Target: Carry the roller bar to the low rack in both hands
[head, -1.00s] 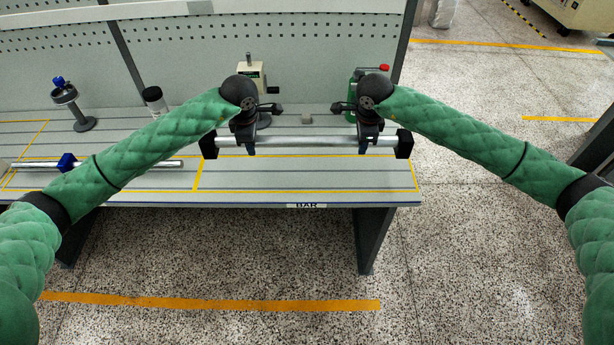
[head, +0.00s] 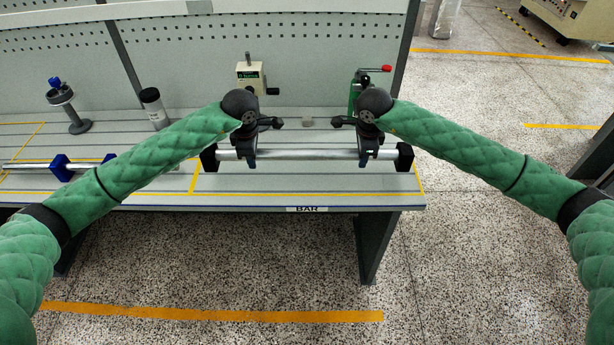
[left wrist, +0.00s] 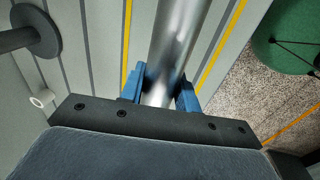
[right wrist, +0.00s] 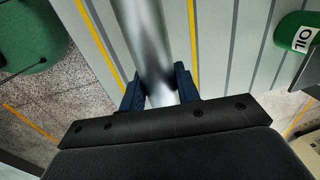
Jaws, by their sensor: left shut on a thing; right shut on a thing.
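The roller bar (head: 300,154) is a silver rod lying level across the head view, with a black block at each end. My left gripper (head: 250,158) is shut around it near its left end; the bar also runs between the blue fingers in the left wrist view (left wrist: 160,95). My right gripper (head: 367,157) is shut around it near its right end, as the right wrist view (right wrist: 160,95) also shows. The bar is over the bench (head: 300,183), inside the yellow-taped area. I cannot tell its height above the top. I cannot make out the low rack.
A second rod (head: 30,164) with blue blocks (head: 62,168) lies at the left. A black-capped container (head: 154,108), a cream device (head: 249,78) and a green oil can (head: 356,92) stand at the back. A perforated panel (head: 300,45) rises behind. The floor in front is clear.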

